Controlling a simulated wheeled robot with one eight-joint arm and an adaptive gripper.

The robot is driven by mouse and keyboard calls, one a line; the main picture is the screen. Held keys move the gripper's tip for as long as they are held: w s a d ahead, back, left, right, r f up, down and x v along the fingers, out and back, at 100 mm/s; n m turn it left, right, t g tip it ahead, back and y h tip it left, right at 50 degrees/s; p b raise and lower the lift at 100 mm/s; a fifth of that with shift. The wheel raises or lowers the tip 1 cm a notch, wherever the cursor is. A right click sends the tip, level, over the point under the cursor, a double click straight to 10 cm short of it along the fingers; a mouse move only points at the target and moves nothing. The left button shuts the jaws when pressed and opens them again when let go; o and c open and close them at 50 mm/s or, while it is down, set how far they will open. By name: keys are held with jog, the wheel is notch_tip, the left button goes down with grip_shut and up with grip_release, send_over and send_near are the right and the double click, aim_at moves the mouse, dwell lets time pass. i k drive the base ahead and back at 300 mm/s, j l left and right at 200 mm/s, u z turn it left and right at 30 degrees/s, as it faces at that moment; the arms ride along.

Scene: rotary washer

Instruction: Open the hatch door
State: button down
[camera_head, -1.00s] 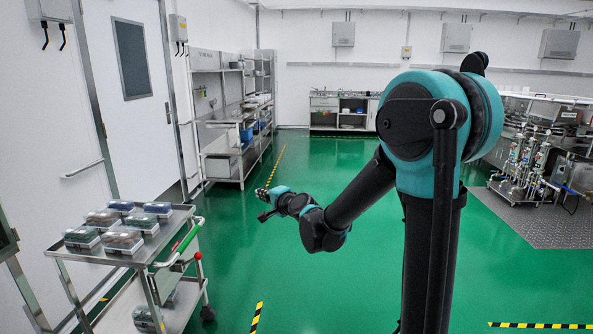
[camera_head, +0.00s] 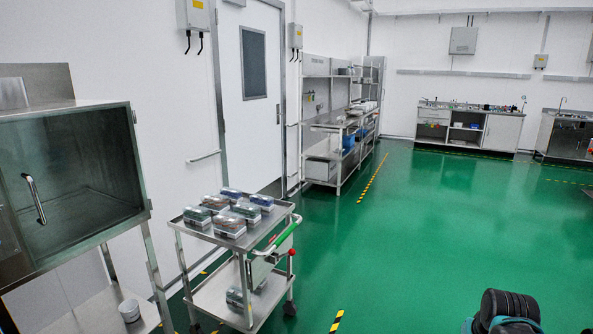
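The hatch door (camera_head: 85,165) is a glass panel in a steel frame on the front of a steel cabinet (camera_head: 142,160) at the left. It looks shut. A curved metal handle (camera_head: 36,199) stands upright near its left side. The cabinet is cut off by the left picture edge. My gripper is not in view. Only a dark part of my arm shows at the bottom right, far from the door.
A steel trolley (camera_head: 179,226) with several lidded boxes (camera_head: 229,225) and a green handle stands just right of the cabinet. Green floor (camera_head: 430,230) is clear to the right.

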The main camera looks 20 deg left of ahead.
aim_at(43, 220)
jog(key=u, duration=2.3)
